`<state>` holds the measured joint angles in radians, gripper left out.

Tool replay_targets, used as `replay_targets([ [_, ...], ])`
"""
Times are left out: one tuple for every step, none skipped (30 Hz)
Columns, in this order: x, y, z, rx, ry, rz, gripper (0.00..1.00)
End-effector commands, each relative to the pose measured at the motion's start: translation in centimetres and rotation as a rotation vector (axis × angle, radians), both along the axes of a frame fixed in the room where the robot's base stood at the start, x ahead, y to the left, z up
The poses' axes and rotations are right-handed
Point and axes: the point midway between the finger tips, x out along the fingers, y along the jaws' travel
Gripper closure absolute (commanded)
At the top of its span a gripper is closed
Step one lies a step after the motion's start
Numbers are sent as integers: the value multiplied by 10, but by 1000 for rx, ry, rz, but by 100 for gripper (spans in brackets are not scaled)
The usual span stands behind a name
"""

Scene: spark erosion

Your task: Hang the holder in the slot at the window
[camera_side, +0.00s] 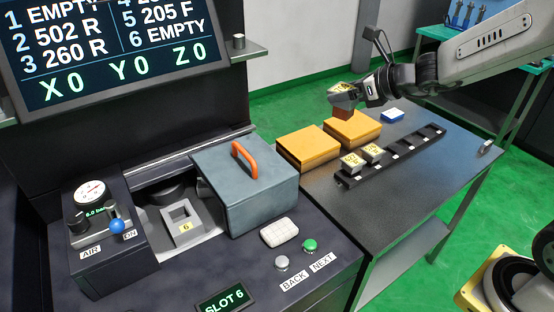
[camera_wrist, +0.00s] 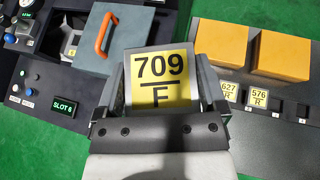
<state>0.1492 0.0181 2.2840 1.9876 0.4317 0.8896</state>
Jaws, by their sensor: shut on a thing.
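My gripper (camera_side: 357,91) is shut on a holder (camera_side: 341,93) with a yellow label and a copper-brown block under it. In the wrist view the holder (camera_wrist: 161,66) reads 709 F and sits between the two jaws. My gripper holds it above the orange boxes on the right-hand bench, well away from the machine. The slot (camera_side: 183,212) is a grey square frame marked 6, in the window opening at the left. It shows only partly in the wrist view (camera_wrist: 72,42). It looks empty, and the screen (camera_side: 110,40) lists 6 as EMPTY.
A grey cover (camera_side: 240,190) with an orange handle stands right beside the slot. An air box (camera_side: 100,225) with gauge and blue-knobbed lever flanks its left. Two orange boxes (camera_side: 308,148) and a black rack (camera_side: 405,152) with two labelled holders (camera_side: 352,163) occupy the bench.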

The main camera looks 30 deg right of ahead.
Motion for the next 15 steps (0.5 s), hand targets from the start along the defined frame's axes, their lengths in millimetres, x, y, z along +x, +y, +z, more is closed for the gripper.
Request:
replay_targets([
  [1, 0, 11, -1, -11, 0, 100],
  [1, 0, 15, -2, -11, -1, 100],
  [1, 0, 20, -2, -11, -1, 100],
  [1, 0, 23, -1, -11, 0, 100],
  [1, 0, 26, -1, -10, 1, 100],
  [1, 0, 31, -1, -9, 1, 100],
  [1, 0, 34, -2, -10, 1, 100],
  [1, 0, 38, -3, -10, 0, 100],
  [1, 0, 43, -4, -11, -1, 100],
  [1, 0, 45, -3, -9, 0, 100],
  [1, 0, 47, -1, -9, 0, 100],
  [1, 0, 50, -1, -9, 1, 100],
  [1, 0, 52, -1, -9, 1, 100],
  [1, 0, 55, -1, -9, 1, 100],
  [1, 0, 58, -1, -9, 1, 100],
])
